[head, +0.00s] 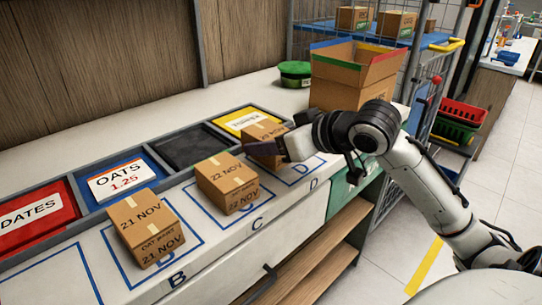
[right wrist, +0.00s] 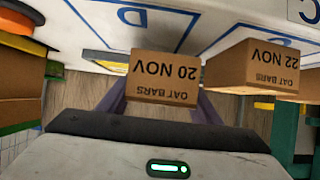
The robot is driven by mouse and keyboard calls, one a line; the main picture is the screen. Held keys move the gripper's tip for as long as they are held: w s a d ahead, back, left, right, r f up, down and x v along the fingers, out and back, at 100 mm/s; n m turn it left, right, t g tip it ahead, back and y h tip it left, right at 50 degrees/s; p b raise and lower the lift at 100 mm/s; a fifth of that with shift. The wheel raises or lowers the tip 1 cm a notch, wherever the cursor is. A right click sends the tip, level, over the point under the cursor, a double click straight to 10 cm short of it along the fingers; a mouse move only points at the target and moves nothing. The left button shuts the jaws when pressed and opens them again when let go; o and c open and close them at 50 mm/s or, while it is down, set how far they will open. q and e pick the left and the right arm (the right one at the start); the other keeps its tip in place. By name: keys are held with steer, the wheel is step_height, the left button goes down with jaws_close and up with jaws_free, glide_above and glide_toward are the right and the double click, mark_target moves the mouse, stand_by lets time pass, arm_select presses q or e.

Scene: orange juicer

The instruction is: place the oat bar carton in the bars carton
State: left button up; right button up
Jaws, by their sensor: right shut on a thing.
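My right gripper (head: 288,146) is shut on an oat bar carton (head: 264,146), a brown box at square D. In the right wrist view this carton (right wrist: 165,78) reads "OAT BARS 20 NOV" and sits between the two purple fingers. I cannot tell whether it still touches the counter. A second oat bar carton (head: 228,183), marked 22 NOV, stands at square C. A third (head: 147,228), marked 21 NOV, stands at square B. A larger open brown carton (head: 345,93) with coloured flaps, likely the bars carton, stands at the counter's far end. My left gripper is out of view.
Sunken bins for dates (head: 36,217) and oats (head: 118,178), an empty dark bin (head: 195,147) and a yellow-labelled bin (head: 245,119) line the counter. A wire cage with boxes stands beyond.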

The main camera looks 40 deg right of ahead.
steer(key=shift+f+b, duration=0.3)
steer(key=shift+f, duration=1.05)
steer(key=shift+f, duration=0.15)
steer(key=o, duration=1.2)
